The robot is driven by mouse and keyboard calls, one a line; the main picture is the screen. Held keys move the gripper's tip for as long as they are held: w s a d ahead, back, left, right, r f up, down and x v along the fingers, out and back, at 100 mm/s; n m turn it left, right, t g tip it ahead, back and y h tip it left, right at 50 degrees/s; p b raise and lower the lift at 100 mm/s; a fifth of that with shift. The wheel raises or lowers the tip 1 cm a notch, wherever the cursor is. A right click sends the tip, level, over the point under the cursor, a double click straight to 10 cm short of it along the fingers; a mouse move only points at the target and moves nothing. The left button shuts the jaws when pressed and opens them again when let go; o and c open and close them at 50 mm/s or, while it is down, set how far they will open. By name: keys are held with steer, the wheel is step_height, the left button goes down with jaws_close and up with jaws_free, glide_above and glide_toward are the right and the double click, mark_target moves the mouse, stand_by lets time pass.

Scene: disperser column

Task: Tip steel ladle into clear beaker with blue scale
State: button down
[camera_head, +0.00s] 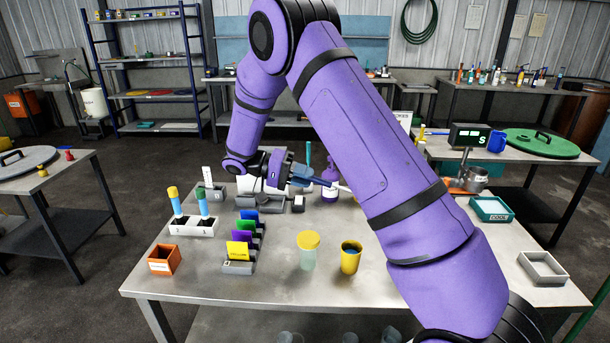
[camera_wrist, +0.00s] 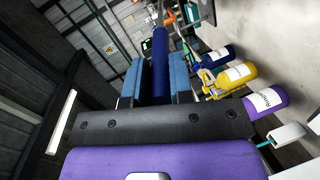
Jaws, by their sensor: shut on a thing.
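My gripper (camera_head: 300,176) is above the back of the steel table, its blue fingers closed on a dark blue handle. In the wrist view my gripper (camera_wrist: 156,76) has one finger on each side of this handle (camera_wrist: 160,52). In the head view the handle (camera_head: 322,184) points right toward my arm. I take it for the ladle's handle; no steel bowl can be made out, and my arm covers part of that area. I cannot pick out a clear beaker with a blue scale.
Colored cards (camera_head: 242,242), an orange box (camera_head: 164,259) and a white tube rack (camera_head: 193,226) are left. A purple bottle (camera_head: 330,186) stands near my gripper.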

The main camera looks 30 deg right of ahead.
steer(key=shift+f, duration=0.15)
steer(key=shift+w+a+f, duration=0.15)
steer(key=shift+f, duration=0.15)
steer(key=shift+w+a+f+g+h, duration=0.15)
steer(key=shift+a+f+h, duration=0.1)
steer(key=shift+f, duration=0.25)
steer(key=shift+w+a+f+g+h, duration=0.1)
steer(key=shift+w+f+g+h, duration=0.15)
steer(key=shift+f, duration=0.3)
steer(key=shift+w+a+f+g+h, duration=0.1)
steer(key=shift+a+f+h, duration=0.15)
steer(key=shift+f, duration=0.25)
stand_by(0.9)
